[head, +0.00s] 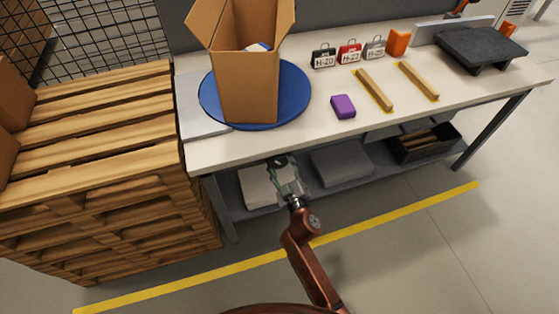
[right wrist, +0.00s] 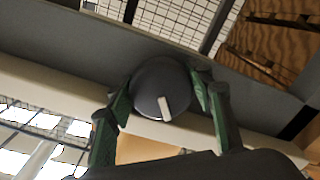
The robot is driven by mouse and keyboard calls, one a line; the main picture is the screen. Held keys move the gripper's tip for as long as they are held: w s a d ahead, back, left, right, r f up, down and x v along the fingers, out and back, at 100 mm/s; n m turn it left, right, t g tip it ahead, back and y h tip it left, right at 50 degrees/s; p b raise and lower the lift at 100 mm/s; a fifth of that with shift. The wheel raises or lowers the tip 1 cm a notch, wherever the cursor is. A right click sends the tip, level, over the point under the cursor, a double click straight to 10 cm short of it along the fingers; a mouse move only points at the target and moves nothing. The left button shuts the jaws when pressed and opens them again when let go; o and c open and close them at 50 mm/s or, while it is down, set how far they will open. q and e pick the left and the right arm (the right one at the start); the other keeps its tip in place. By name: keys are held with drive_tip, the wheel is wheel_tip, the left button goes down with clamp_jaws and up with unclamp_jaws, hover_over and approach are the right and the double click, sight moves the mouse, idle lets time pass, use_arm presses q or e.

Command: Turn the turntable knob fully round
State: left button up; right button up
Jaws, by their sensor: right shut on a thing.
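The turntable (head: 302,100) is a blue disc on the workbench, with an open cardboard box (head: 248,85) standing on it. The turntable knob (right wrist: 160,80) is a dark round knob with a white pointer mark, on the grey front of the bench. My right gripper (head: 284,170) is at the bench's front edge below the turntable. In the right wrist view its green-padded fingers (right wrist: 163,92) are on either side of the knob, shut on it. The white mark points toward the lower part of that view. My left gripper is not in view.
A pallet stack (head: 100,150) stands close on the left. On the bench (head: 220,150) are a purple block (head: 343,106), two wooden strips (head: 375,90), several tagged padlock-like items (head: 349,53) and a black plate (head: 480,45). The lower shelf holds a dark crate (head: 425,145).

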drive_tip(key=shift+a, duration=0.1)
drive_tip(key=o, duration=1.2)
drive_tip(key=shift+c, duration=0.2)
drive_tip(key=shift+m, duration=0.3)
